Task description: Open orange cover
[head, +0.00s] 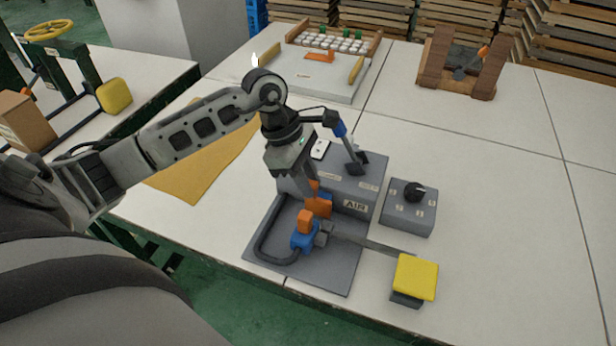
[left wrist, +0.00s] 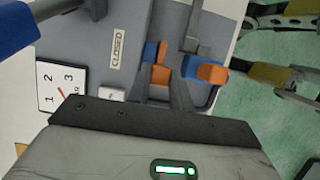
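The orange cover (head: 320,206) sits low against the front of the grey box labelled AIR (head: 366,172), with a blue part beside it. My left gripper (head: 311,188) points down at the cover's upper edge. Its fingers appear together as one narrow dark shape; they partly hide the cover, and contact is unclear. A second orange piece (head: 304,220) sits on a blue valve (head: 303,238) just in front, shown also in the left wrist view (left wrist: 212,73). My right gripper is out of view.
A lever with a blue grip (head: 340,129) rises from the box top, close to my left wrist. A dial box (head: 408,208) stands right and a yellow pedal (head: 416,277) front right. A wooden stand (head: 462,62) is farther back. The right tabletop is clear.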

